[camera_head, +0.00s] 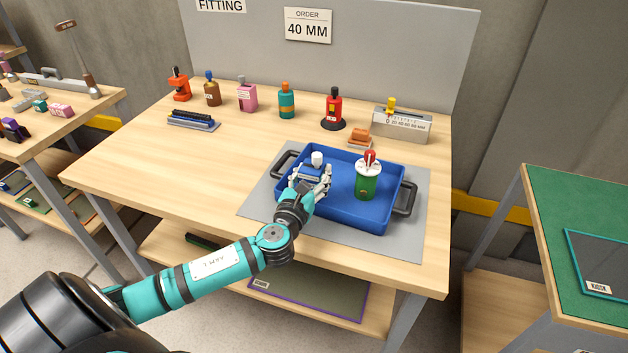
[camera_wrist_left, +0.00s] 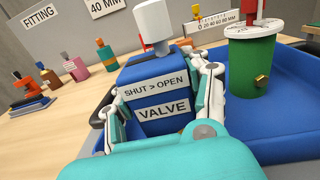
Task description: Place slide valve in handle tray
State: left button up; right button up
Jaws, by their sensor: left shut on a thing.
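The slide valve is a blue block (camera_wrist_left: 153,75) with a white knob on top and labels "SHUT > OPEN" and "VALVE" in the left wrist view. My left gripper (camera_head: 312,182) is shut on it, with a finger on either side. In the head view the valve (camera_head: 312,170) shows behind the fingers, over the left part of the blue tray (camera_head: 338,219), which has dark handles at both ends. I cannot tell whether the valve's underside touches the tray floor. My right gripper is not in view.
A green cylinder (camera_head: 366,185) with a white top and red knob stands in the tray's right part. The tray lies on a grey mat (camera_head: 265,207). Several bottles and tools, including a red bottle (camera_head: 334,106), stand along the table's back. The table's left front is clear.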

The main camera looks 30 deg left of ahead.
pick_arm(q)
jog(key=shift+f, duration=0.6)
jog(key=shift+f, duration=0.1)
jog(key=o, duration=1.3)
jog(key=shift+f, duration=0.1)
jog(key=shift+c, duration=0.2)
jog(key=shift+r, duration=0.3)
jog(key=v, duration=0.5)
jog(key=b+v, duration=0.1)
jog(key=v, duration=0.4)
jog(key=shift+s+f, duration=0.2)
jog(key=shift+s, duration=0.1)
jog(key=shift+v, duration=0.75)
